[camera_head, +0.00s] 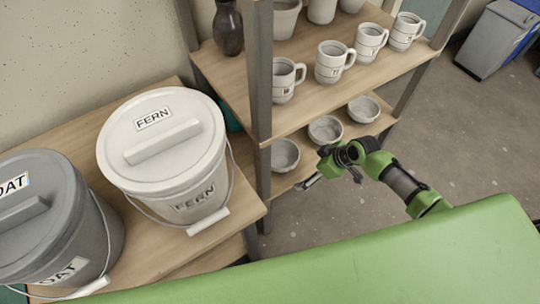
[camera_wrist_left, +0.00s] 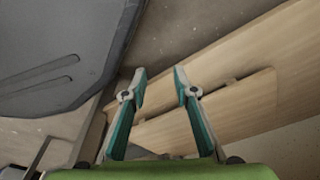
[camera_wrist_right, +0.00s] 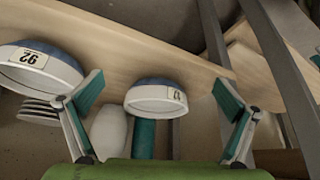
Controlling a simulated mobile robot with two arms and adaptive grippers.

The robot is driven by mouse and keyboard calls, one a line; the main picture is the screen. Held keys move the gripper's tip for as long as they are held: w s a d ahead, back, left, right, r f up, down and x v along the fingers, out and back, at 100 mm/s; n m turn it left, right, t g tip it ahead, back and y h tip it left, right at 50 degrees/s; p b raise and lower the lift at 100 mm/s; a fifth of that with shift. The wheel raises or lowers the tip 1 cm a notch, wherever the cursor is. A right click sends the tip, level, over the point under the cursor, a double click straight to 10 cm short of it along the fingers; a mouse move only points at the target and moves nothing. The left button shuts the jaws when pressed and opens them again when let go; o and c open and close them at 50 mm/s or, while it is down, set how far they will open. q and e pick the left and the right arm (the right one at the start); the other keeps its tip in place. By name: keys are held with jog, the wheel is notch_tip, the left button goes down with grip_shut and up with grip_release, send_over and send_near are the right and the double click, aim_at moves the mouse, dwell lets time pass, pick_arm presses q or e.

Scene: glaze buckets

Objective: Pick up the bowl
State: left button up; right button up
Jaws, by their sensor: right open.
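Three grey bowls stand in a row on the low shelf in the head view: a near bowl (camera_head: 285,156), a middle bowl (camera_head: 325,130) and a far bowl (camera_head: 363,109). My right gripper (camera_head: 308,181) is in front of that shelf, close to the near and middle bowls. In the right wrist view its fingers (camera_wrist_right: 158,86) are wide apart and empty. A bowl with a small number label (camera_wrist_right: 157,97) shows between them, apart from both. Another labelled bowl (camera_wrist_right: 40,70) is left of the fingers. My left gripper (camera_wrist_left: 160,76) is open and empty; the head view does not show it.
Mugs (camera_head: 334,62) stand on the shelf above the bowls. Metal uprights (camera_head: 259,70) frame the rack. A white FERN bucket (camera_head: 165,160) and a grey bucket (camera_head: 50,215) stand on the left bench. A green surface (camera_head: 400,260) fills the front. Open floor lies right of the rack.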

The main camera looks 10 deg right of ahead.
aim_at(296, 161)
jog(key=w+a, duration=0.1)
jog(key=w, duration=0.1)
jog(key=w+a, duration=0.2)
jog(key=shift+a, duration=0.25)
jog(key=w+a+b, duration=0.1)
jog(key=w+a, duration=0.2)
jog(key=w, duration=0.1)
jog(key=shift+a, duration=0.25)
jog(key=shift+w+a+f+b, duration=0.1)
jog(key=shift+a+f+b, duration=0.1)
jog(key=shift+f+b, duration=0.15)
jog(key=shift+w+f, duration=0.15)
pick_arm(q)
jog(key=w+r, duration=0.3)
jog(key=r, duration=0.2)
jog(key=shift+w+d+r, duration=0.25)
jog(key=shift+w+d, duration=0.05)
jog(key=shift+d, duration=0.15)
pick_arm(e)
jog(key=c, duration=1.2)
